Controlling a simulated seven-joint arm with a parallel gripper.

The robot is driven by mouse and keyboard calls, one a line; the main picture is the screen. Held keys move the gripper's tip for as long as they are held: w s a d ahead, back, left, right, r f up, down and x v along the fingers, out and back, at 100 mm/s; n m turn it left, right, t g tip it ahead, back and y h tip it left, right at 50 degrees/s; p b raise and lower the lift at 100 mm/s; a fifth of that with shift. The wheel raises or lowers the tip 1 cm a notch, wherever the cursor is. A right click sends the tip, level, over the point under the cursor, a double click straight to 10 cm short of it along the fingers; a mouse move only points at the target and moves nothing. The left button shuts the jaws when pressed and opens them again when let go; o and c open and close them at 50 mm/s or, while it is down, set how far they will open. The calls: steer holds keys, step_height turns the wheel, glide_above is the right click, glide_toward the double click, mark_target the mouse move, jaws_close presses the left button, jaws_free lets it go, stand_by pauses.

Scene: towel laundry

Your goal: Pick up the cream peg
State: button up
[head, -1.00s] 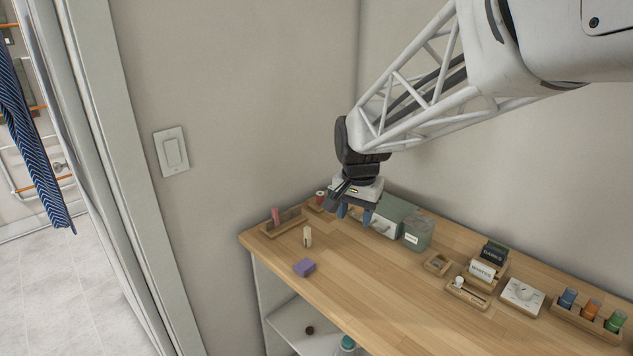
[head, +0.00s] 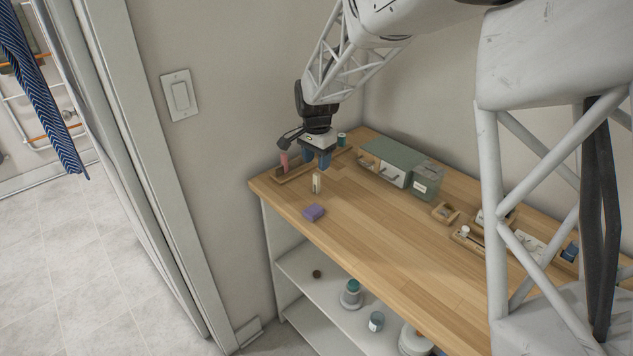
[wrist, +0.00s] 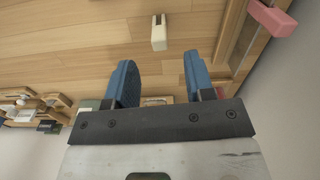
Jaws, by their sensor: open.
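The cream peg (head: 316,184) stands upright on the wooden worktop, near its left end. In the wrist view the cream peg (wrist: 159,36) lies beyond the fingertips, roughly in line with the gap between them. My gripper (head: 316,165) is open and empty, with blue fingers, above and just behind the peg in the head view. In the wrist view my gripper (wrist: 159,63) has a clear gap between its fingers and does not enclose the peg.
A purple block (head: 314,212) lies in front of the peg. A wooden tray (head: 294,174) with a pink item (head: 284,161) stands close behind, by the wall. A green-topped drawer box (head: 392,158) and a green container (head: 427,183) stand to the right. Mid-worktop is clear.

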mark_target(316, 174)
steer(key=shift+f, duration=1.25)
steer(key=shift+f, duration=2.6)
jaws_close()
